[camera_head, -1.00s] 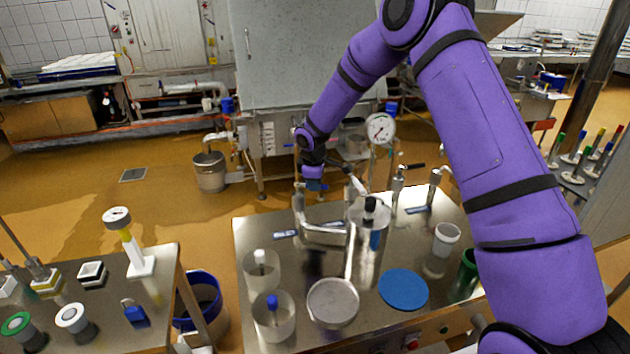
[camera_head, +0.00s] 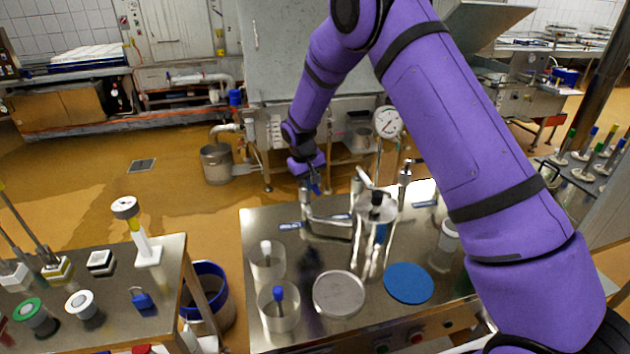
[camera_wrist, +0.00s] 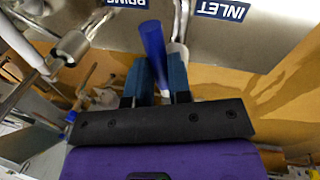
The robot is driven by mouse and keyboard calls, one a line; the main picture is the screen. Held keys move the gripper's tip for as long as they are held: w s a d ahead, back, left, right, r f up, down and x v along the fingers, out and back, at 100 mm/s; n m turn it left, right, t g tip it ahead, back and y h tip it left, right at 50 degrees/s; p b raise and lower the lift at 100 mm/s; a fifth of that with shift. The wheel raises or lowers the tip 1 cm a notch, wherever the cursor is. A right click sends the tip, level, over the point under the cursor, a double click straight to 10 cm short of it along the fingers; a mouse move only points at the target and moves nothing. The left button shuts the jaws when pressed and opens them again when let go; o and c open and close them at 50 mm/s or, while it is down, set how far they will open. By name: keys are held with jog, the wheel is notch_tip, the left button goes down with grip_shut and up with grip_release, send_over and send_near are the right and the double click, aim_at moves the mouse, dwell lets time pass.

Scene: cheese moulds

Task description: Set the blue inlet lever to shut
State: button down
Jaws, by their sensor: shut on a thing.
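The blue inlet lever (camera_wrist: 153,50) is a plain blue bar seen between my two blue fingers in the wrist view. My gripper (camera_wrist: 160,75) is shut on it. The INLET label (camera_wrist: 222,9) is on the steel bench to the right of the lever. In the head view my gripper (camera_head: 313,186) is at the top of the inlet pipe (camera_head: 306,200), at the bench's back left. There the lever is mostly hidden by the gripper, so its exact angle is hard to tell.
A steel vessel with a black knob (camera_head: 377,198) stands right of the gripper, with a dial gauge (camera_head: 388,122) behind it. Another valve (camera_head: 405,175) stands further right. A blue disc (camera_head: 409,283), a round lid (camera_head: 339,294) and clear cups (camera_head: 278,308) occupy the front.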

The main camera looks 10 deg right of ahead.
jog(key=shift+a+m, duration=0.55)
jog(key=shift+m, duration=0.55)
jog(key=shift+a, duration=0.1)
jog(key=c, duration=1.1)
grip_release()
jog(key=shift+o, duration=0.2)
jog(key=shift+r, duration=0.1)
notch_tip(320, 180, up, 10)
jog(key=a, duration=0.2)
jog(key=shift+r, duration=0.2)
